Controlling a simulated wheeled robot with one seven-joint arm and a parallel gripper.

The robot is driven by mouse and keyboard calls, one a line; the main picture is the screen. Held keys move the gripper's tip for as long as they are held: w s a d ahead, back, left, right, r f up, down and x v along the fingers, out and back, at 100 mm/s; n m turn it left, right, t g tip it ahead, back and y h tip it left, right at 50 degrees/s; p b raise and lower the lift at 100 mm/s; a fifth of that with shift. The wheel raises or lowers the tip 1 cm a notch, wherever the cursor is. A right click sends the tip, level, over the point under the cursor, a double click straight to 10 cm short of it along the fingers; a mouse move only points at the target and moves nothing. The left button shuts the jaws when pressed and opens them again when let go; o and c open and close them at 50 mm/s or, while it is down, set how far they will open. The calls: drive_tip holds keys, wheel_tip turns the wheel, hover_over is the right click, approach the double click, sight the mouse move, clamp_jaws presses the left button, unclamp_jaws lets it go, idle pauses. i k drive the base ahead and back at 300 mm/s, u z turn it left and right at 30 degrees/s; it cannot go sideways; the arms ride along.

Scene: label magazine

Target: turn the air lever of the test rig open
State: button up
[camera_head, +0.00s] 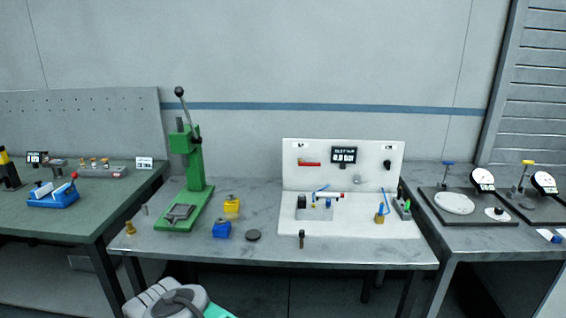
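The test rig has a white upright back panel (368,172) and a white base plate (350,228) on the middle table. A small red lever (310,164) lies level on the left of the back panel; I take it for the air lever, as its label is too small to read. A dark display (344,155) right of it seems to read 0.0 bar. A black knob (387,164) sits on the panel's right side. My gripper is not in view, and nothing touches the lever.
A green lever press (194,165), yellow block (232,204), blue block (222,230) and dark disc (253,236) stand left of the rig. A dark-handled tool (301,239) stands at the base's front edge. Blue-handled parts (380,213) stand on the base. The table's front strip is mostly clear.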

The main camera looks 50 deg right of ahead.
sight(300, 162)
drive_tip(key=z, duration=0.2)
drive_tip(key=i, duration=0.65)
drive_tip(key=z, duration=1)
drive_tip(key=i, duration=0.75)
drive_tip(key=z, duration=0.05)
